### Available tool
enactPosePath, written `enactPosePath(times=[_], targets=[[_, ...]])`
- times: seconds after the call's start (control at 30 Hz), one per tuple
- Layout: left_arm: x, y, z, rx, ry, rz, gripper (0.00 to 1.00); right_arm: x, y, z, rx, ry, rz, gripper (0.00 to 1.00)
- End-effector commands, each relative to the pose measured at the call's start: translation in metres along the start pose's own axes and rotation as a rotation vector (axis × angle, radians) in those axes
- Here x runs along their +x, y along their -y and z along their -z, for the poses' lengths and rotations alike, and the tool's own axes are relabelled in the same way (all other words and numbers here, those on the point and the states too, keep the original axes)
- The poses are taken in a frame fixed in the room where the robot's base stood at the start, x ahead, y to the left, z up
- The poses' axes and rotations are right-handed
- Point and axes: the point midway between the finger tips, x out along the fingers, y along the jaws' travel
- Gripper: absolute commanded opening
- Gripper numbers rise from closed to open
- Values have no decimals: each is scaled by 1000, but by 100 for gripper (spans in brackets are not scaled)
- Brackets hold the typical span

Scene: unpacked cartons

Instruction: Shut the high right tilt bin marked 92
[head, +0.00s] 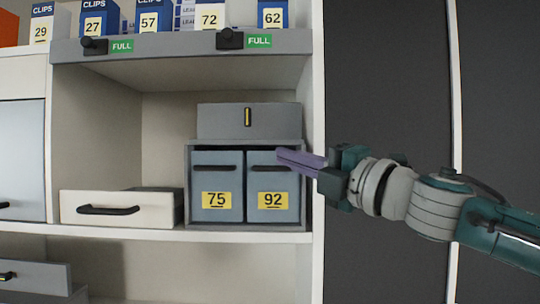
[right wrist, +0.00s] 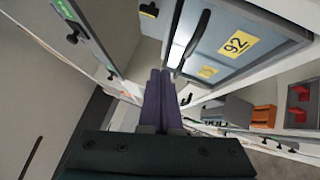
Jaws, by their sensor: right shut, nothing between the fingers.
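The tilt bin marked 92 (head: 284,187) is the right one of two blue-grey bins in a grey housing on the shelf. Its front has a dark handle and a yellow label. A thin dark gap shows above the bin fronts; I cannot tell how far bin 92 is tilted. In the right wrist view its front (right wrist: 264,27) fills the upper right. My right gripper (head: 281,154) is shut and empty, its purple fingers over the bin's upper right corner in the head view. The fingers also show in the right wrist view (right wrist: 160,75). Contact cannot be told. My left gripper is not in view.
The bin marked 75 (head: 216,181) stands beside it on the left. A grey box (head: 220,121) with a yellow-marked slot sits on top. A white drawer (head: 150,209) with a dark handle is to the left. The cabinet's white side post (head: 318,90) stands close right.

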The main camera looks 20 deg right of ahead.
Motion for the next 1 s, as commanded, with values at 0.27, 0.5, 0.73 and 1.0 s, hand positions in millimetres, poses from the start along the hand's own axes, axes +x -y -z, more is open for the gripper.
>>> enactPosePath(times=[0.27, 0.5, 0.73, 1.0], targets=[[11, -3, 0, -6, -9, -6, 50, -46, -14, -2, -4, -3, 2, 0], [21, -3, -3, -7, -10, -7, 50, -73, -25, -4, -1, -2, 1, 0], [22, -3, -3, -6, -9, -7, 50, -79, -30, -4, 3, -3, 1, 0], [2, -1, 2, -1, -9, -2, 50, -95, -1, 8, 396, 234, 46, 0]])
